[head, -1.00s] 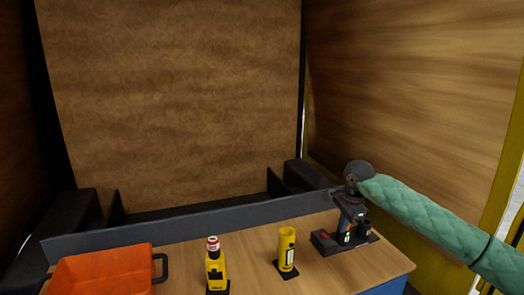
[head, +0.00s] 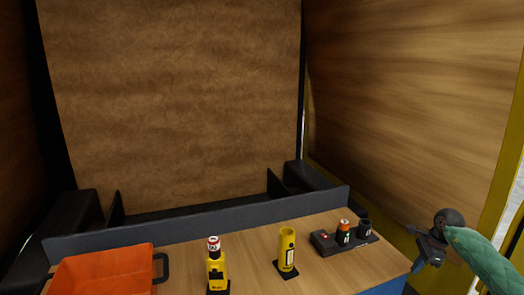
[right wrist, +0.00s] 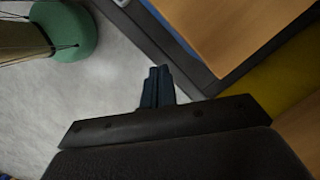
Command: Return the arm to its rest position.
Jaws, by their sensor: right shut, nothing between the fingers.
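My right arm, in a green quilted sleeve (head: 480,262), comes in from the lower right of the head view. Its gripper (head: 417,267) is off the right end of the table, clear of everything on it. In the right wrist view the blue fingers (right wrist: 157,88) are together with nothing between them, over a grey floor. My left gripper does not show.
On the wooden table (head: 255,262) stand an orange bin (head: 105,272), a yellow device with a red-and-white top (head: 215,268), a yellow cylinder (head: 287,250) and a black holder (head: 325,243) bearing small items. Wooden walls enclose the bay.

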